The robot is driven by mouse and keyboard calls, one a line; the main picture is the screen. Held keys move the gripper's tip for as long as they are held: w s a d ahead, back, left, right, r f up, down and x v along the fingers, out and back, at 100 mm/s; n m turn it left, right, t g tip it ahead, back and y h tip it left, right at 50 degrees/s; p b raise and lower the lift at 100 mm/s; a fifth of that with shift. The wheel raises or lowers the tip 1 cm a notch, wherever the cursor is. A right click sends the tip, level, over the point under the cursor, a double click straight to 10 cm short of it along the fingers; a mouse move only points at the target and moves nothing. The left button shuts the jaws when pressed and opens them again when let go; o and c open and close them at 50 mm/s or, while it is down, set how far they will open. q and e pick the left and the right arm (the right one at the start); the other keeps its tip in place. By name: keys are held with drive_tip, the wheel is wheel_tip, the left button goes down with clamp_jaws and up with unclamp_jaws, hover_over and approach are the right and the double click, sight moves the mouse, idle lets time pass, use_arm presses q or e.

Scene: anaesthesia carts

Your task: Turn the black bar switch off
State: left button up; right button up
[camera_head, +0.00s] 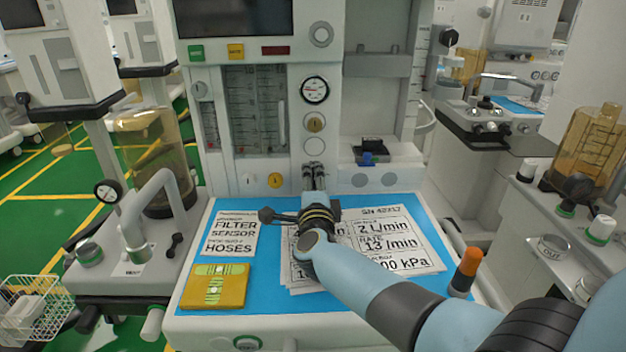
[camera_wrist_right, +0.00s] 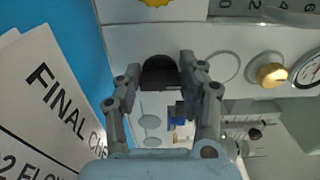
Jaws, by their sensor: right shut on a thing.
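The black bar switch (camera_wrist_right: 160,73) is a dark half-round knob with a straight bar on the white front panel of the anaesthesia cart. In the wrist view it sits between the two grey fingertips of my right gripper (camera_wrist_right: 160,80), which is shut on it. In the head view my right gripper (camera_head: 314,172) reaches up to the panel just below a blank round disc (camera_head: 313,147). There the gripper covers the switch, so its angle cannot be read. My left gripper is not in view.
Above are a brass knob (camera_head: 315,123) and a pressure gauge (camera_head: 315,90). An orange-topped cylinder (camera_head: 466,268) stands at the worktop's right edge.

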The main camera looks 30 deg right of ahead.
drive_tip(key=shift+f, duration=0.1)
idle(0.3)
drive_tip(key=o, duration=1.1)
drive_tip(key=shift+a, duration=0.1)
drive_tip(key=shift+o, duration=0.3)
